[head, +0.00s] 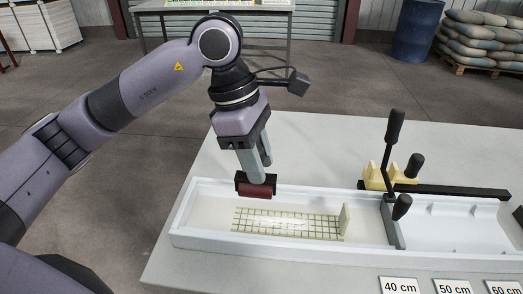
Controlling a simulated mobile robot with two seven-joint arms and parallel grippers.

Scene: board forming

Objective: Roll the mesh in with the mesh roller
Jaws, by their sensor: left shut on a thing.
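The mesh (290,223) is a pale yellow-green grid lying in the left part of a long white tray (215,248). Its right end has a small upright tab. The mesh roller (256,190) has a dark red cylinder in a black frame. My left gripper (256,165) points down and is shut on the roller from above. The roller is over the tray's back left part, just behind the mesh's left half. I cannot tell whether it touches anything. My right gripper is not in view.
A black-handled clamp (394,150) with a yellow block (378,177) and a dark divider (391,222) crosses the tray right of the mesh. Cards marked 40 cm (399,286), 50 cm (453,289) and 60 cm lie at the table's front. The table left of the clamp's back is clear.

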